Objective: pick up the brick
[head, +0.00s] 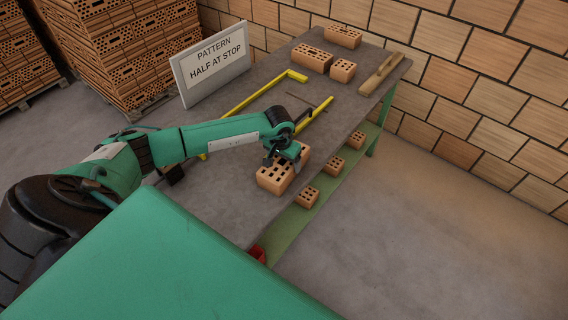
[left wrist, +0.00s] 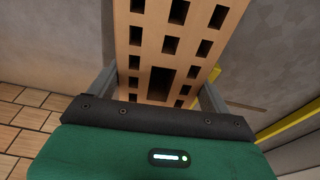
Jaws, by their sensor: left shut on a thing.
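An orange perforated brick (head: 274,180) is at the near right edge of the grey table (head: 222,204) in the head view. My left gripper (head: 285,160) is over it from above, shut on it. In the left wrist view the brick (left wrist: 147,50) fills the middle, its holed face toward the camera, with the gripper fingers (left wrist: 158,92) on its two sides. I cannot tell whether the brick is clear of the tabletop. My right gripper is not in view.
Yellow bars (head: 257,92) lie on the table beyond the gripper. Several bricks (head: 312,58) and a wooden tool (head: 381,74) are at the far end. A sign (head: 211,62) stands at the left edge. Bricks also lie on the green lower shelf (head: 326,190).

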